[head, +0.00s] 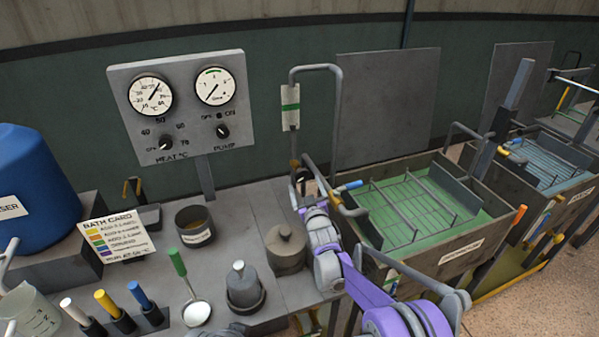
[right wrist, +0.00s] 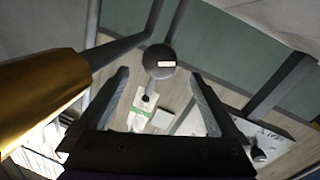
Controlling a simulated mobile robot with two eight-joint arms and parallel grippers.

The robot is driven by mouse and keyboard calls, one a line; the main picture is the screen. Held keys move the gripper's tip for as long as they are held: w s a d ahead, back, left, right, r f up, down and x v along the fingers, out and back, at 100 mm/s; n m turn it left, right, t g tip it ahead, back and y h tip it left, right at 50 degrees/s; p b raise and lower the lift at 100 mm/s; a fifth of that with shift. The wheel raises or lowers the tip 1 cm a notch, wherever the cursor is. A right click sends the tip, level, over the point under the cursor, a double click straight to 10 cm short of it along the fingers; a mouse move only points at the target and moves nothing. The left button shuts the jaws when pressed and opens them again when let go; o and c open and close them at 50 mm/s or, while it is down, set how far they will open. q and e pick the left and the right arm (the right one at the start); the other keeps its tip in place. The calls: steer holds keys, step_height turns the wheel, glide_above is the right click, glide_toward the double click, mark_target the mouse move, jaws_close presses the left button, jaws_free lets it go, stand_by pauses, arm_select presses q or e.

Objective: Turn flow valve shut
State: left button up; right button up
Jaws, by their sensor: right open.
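The flow valve seems to sit on the grey bent pipe (head: 337,120) beside the green bath, where brass fittings (head: 335,199) show; my right gripper partly hides this spot. My right gripper (head: 306,192) is at the pipe, below the white sleeve with a green band (head: 290,107). In the right wrist view its two fingers (right wrist: 160,98) are apart with nothing clamped between them. A dark round disc with a small pale label (right wrist: 160,60), possibly the valve's knob, shows beyond the fingertips. A large brass cylinder (right wrist: 40,95) is close at the left. My left gripper is not in view.
The green-lined bath (head: 455,215) with a wire rack stands right of my arm, and a blue-lined bath (head: 550,160) is farther right. The gauge panel (head: 180,105) stands behind the bench. Lidded pots (head: 287,248) and a dark cup (head: 195,222) crowd the bench left of my arm.

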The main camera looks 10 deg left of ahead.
mark_target(303, 177)
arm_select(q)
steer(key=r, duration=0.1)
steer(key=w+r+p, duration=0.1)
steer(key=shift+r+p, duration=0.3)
arm_select(e)
steer(key=x, duration=0.6)
steer(key=shift+w+a, duration=0.15)
steer(key=shift+w, duration=0.25)
steer(key=c, duration=1.4)
steer(key=shift+o, duration=0.2)
